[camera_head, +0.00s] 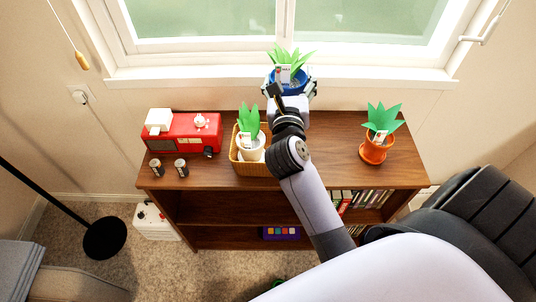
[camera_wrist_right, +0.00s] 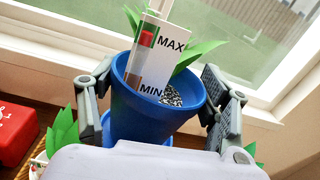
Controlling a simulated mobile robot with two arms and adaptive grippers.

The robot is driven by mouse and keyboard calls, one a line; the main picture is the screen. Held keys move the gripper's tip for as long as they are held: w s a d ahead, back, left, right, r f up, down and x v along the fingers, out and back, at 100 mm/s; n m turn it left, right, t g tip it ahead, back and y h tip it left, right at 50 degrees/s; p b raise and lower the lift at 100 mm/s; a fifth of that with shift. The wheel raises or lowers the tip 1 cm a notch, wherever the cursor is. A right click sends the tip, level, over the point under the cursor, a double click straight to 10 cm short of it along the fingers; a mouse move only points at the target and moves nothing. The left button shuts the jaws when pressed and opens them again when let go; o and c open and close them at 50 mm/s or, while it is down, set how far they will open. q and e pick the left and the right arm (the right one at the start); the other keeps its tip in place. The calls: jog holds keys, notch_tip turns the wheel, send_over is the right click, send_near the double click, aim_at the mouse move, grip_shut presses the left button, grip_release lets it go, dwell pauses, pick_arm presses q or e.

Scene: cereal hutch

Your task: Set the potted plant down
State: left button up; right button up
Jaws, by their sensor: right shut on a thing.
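A potted plant in a blue pot (camera_head: 299,78) with green leaves and a white marker card is at the back of the hutch, in front of the window. My right gripper (camera_head: 289,88) is shut on the pot, with one finger on each side. In the right wrist view the blue pot (camera_wrist_right: 150,125) stands nearly upright between the fingers, and its card reads MAX and MIN. My forearm hides part of the hutch below it. I cannot tell whether the pot's base touches anything. My left gripper is not in view.
On the wooden hutch (camera_head: 335,140) stand a red toaster-like box (camera_head: 196,133), two small cans (camera_head: 181,168), a wicker basket (camera_head: 252,169) with a white-potted plant (camera_head: 250,146), and an orange-potted plant (camera_head: 376,150). The window sill (camera_head: 180,76) is bare on the left.

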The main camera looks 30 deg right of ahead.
notch_tip(320, 180, down, 20)
jog(key=b, duration=0.4)
jog(key=shift+r, duration=0.2)
jog(key=shift+d, duration=0.1)
jog(key=shift+f+b, duration=0.65)
jog(key=shift+b, duration=0.2)
jog(key=o, duration=1.5)
jog(key=shift+s+f, duration=0.1)
